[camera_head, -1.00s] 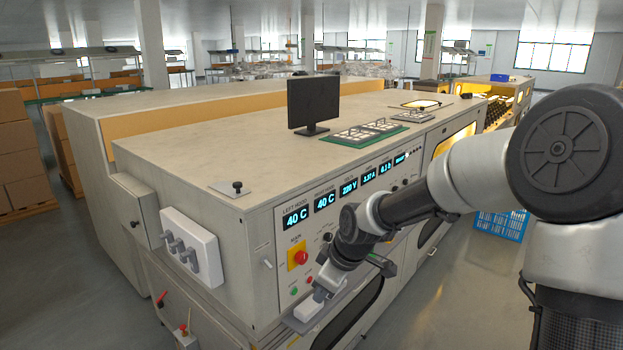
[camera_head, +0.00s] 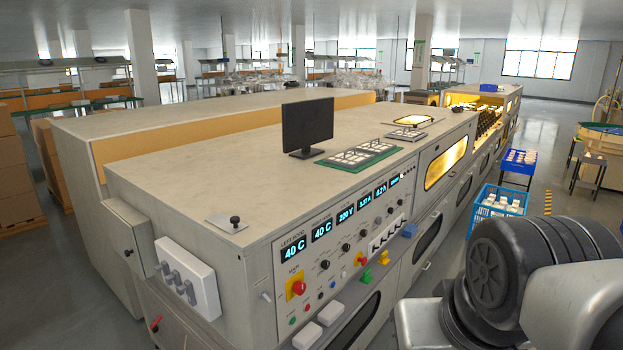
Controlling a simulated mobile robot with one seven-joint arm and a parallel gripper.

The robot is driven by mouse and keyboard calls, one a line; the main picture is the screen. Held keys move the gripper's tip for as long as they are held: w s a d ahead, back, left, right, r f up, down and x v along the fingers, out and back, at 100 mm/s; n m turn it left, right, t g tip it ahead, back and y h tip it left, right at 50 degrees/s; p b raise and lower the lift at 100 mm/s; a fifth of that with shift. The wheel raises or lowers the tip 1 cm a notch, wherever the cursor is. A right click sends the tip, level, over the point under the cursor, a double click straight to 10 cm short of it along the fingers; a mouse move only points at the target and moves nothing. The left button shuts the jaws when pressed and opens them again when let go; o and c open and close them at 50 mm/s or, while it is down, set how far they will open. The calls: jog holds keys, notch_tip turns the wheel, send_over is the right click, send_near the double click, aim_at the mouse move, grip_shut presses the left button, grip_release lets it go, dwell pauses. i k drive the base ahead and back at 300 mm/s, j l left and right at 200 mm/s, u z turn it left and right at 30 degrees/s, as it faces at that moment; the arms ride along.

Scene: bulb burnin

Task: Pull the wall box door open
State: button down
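The wall box (camera_head: 128,240) is a small grey box on the left end face of the big beige machine. A small dark knob shows on its front face, and its door looks shut. My gripper is out of view. Only bulky links of my arm show in the lower right corner, far from the wall box.
A white switch block (camera_head: 187,278) with grey levers sits beside the wall box. A red-handled valve (camera_head: 156,323) is below. The machine's control panel has a red knob (camera_head: 298,287). Blue crates (camera_head: 497,207) stand on the right.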

aim_at(122, 235)
jog(key=u, duration=1.45)
jog(key=i+j, duration=0.25)
jog(key=i, duration=0.25)
jog(key=i+j, duration=0.2)
jog(key=i, duration=0.3)
jog(key=i+j, duration=0.25)
jog(key=i, duration=0.2)
jog(key=i+j+u, duration=0.1)
jog(key=i+j, duration=0.15)
jog(key=i, duration=0.25)
jog(key=i+j, duration=0.2)
jog(key=i, duration=0.3)
jog(key=i+j, duration=0.2)
jog(key=i, duration=0.3)
